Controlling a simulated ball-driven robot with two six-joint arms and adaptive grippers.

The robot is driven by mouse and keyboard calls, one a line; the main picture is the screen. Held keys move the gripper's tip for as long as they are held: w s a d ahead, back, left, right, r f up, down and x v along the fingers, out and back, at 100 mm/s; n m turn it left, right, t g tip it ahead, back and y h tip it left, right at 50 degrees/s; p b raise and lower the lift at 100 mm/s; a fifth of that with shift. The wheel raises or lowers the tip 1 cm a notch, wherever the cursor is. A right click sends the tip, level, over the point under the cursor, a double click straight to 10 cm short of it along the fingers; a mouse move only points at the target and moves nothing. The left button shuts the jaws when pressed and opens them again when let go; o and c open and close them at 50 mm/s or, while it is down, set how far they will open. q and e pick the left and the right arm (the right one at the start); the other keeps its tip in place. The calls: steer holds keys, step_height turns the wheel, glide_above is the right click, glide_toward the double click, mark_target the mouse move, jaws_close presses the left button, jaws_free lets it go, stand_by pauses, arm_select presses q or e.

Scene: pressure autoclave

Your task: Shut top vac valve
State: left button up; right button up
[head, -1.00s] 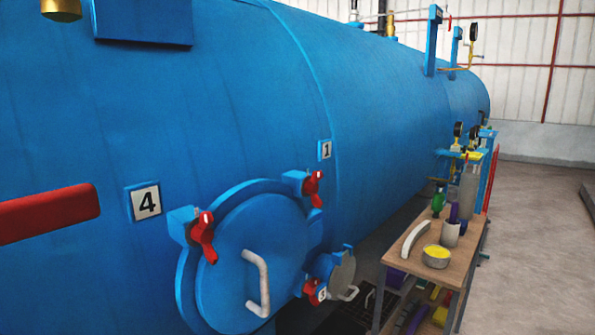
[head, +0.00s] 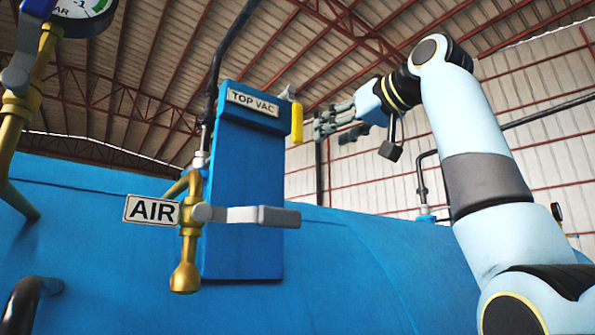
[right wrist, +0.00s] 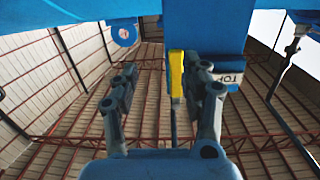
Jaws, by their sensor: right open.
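The blue upright box with the TOP VAC label (head: 252,102) stands left of centre in the head view. A yellow valve handle (head: 297,122) hangs vertically at its right side, near the top. My right gripper (head: 325,125) is open just right of the handle, with its fingers pointing left towards it; a small gap seems to show. In the right wrist view the yellow handle (right wrist: 176,75) appears between the two open fingers, closer to the right one. Part of the TOP label (right wrist: 231,78) shows beside it. Whether a finger touches the handle is unclear. My left gripper is out of view.
A brass valve with a grey lever (head: 262,216) and an AIR sign (head: 152,210) sits in front of the box. A gauge (head: 84,14) on a brass pipe is at the upper left. The blue vessel (head: 345,270) lies below. The space above my right arm is open.

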glide_toward(300, 124)
steer(key=shift+n+y, duration=0.4)
steer(key=p+x, duration=0.5)
steer(key=x, duration=0.5)
steer(key=shift+d+f, duration=0.1)
steer(key=shift+w+a+f, duration=0.15)
steer(key=shift+w+a, duration=0.1)
steer(key=shift+w, duration=0.15)
jaws_close()
